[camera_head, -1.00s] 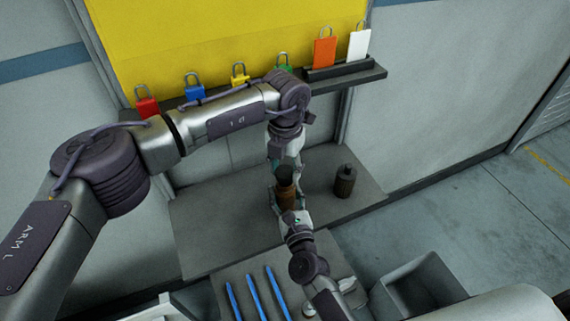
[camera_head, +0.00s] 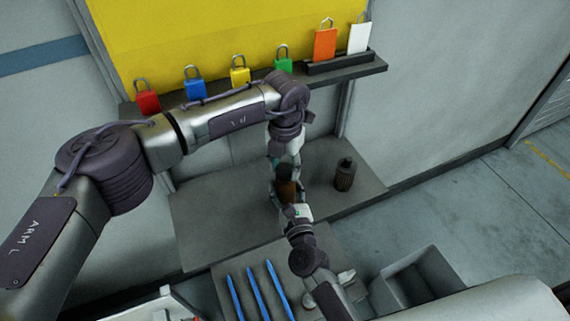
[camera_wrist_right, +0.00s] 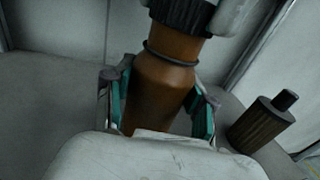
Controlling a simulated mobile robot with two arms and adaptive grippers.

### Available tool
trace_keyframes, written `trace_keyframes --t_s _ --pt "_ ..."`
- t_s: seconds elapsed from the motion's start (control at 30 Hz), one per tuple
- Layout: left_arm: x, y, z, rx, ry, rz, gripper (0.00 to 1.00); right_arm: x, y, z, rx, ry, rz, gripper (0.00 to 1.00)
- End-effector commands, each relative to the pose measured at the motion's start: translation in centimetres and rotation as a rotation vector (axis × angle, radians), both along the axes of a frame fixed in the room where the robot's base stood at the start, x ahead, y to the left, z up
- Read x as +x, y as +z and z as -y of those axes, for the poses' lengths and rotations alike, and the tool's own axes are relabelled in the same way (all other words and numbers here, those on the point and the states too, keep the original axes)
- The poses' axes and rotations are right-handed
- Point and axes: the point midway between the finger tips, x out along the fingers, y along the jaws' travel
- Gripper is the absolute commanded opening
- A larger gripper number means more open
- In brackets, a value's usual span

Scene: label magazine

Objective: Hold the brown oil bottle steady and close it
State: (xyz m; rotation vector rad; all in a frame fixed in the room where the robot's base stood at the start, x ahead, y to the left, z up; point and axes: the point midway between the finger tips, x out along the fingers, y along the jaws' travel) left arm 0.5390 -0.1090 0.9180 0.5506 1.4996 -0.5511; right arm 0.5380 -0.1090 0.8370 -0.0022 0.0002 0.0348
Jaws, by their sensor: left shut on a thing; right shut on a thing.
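The brown oil bottle (camera_head: 288,188) stands upright over the grey bench, its base hidden behind my right gripper. In the right wrist view the bottle (camera_wrist_right: 160,90) fills the middle, with a dark ring round its neck. A black ribbed cap (camera_wrist_right: 181,14) sits at the top of the neck; how tightly it is seated I cannot tell. My right gripper (camera_head: 287,196) is shut around the bottle's body, its green-lined fingers (camera_wrist_right: 160,105) on both sides. My left gripper (camera_head: 283,166) comes down from above and is shut on the cap, partly hidden by its own wrist.
A dark ribbed bottle (camera_head: 345,176) stands on the bench to the right. Several blue sticks (camera_head: 253,290) lie on the nearer surface beside a grey bin (camera_head: 425,280). A shelf (camera_head: 350,73) with coloured padlocks runs behind my left arm. The bench's left part is clear.

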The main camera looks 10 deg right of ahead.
Motion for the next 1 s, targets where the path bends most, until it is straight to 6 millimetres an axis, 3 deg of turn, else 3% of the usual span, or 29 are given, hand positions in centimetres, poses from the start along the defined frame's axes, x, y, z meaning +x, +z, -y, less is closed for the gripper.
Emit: trace_keyframes --t_s 0.87,1.0 --pt "0.0 -1.1 0.0 -0.001 -0.002 0.001 0.34 0.0 0.0 0.0 0.000 0.000 0.000 0.00" --pt "0.0 -1.1 0.0 0.000 -0.095 0.001 0.34 0.0 0.0 0.0 0.000 0.000 0.000 0.00"
